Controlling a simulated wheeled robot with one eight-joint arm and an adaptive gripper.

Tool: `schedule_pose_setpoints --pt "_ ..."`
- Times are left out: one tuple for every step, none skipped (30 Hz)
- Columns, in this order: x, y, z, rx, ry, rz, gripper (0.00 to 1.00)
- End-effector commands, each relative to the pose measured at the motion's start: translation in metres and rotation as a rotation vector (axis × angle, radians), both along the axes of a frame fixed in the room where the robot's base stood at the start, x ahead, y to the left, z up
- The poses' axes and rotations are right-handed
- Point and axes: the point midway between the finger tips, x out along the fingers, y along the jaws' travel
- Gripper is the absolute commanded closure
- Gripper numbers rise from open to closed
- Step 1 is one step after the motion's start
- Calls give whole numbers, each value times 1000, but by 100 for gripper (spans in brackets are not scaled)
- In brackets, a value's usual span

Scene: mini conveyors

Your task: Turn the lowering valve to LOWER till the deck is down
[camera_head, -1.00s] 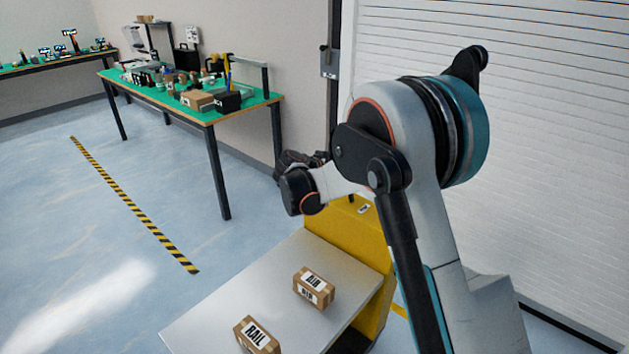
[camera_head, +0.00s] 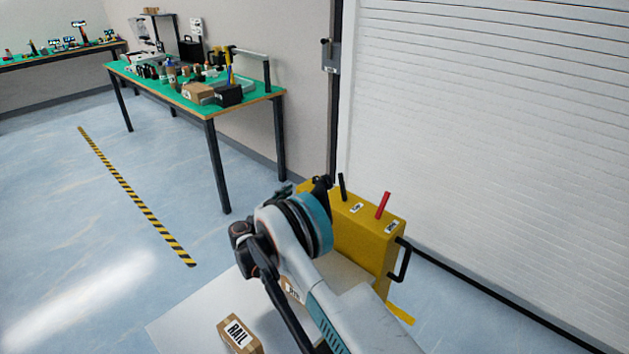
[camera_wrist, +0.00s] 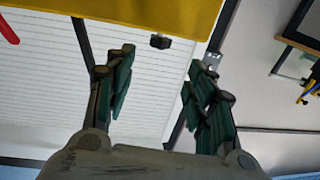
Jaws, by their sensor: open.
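The yellow housing (camera_head: 355,235) of the cart carries a black lever (camera_head: 341,187) and a red lever (camera_head: 383,205), each beside a small white label too small to read surely. Which one is the lowering valve I cannot tell. The grey deck (camera_head: 185,318) lies in front of the housing; my arm covers part of it. In the wrist view the yellow housing (camera_wrist: 120,12) crosses the top, the red lever (camera_wrist: 8,28) is at the left edge, and a black knob (camera_wrist: 160,41) shows beyond the fingers. My gripper (camera_wrist: 160,65) is open and empty, apart from both levers.
A RAIL carton (camera_head: 238,335) stands on the deck, and another carton is mostly hidden behind my arm. A black handle (camera_head: 401,262) juts from the housing's right side. A white shutter (camera_head: 490,150) stands behind. A green workbench (camera_head: 190,95) is at back left; floor is free left.

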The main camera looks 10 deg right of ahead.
Motion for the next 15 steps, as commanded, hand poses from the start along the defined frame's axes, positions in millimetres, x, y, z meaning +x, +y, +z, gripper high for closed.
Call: schedule_pose_setpoints --pt "5 -7 -2 0 0 -4 50" --pt "8 -11 -2 1 1 -4 50" --pt "12 -16 -2 0 1 -4 50" --pt "16 -20 -2 0 1 -3 50" --pt "20 -25 -2 0 1 -4 50" --pt "25 -31 -3 0 1 -5 50" --pt "29 -35 -2 0 1 -4 50" --pt "34 -39 -3 0 1 -3 50" --pt "39 -46 -3 1 2 -4 50" --pt "43 -50 -3 1 2 -4 50" --pt "47 -54 -3 1 2 -4 50" --pt "52 -60 -3 1 2 -3 50" --pt "56 -64 -3 1 2 -3 50" --pt "59 -68 -2 1 2 -4 50" --pt "64 -73 -2 1 2 -3 50"
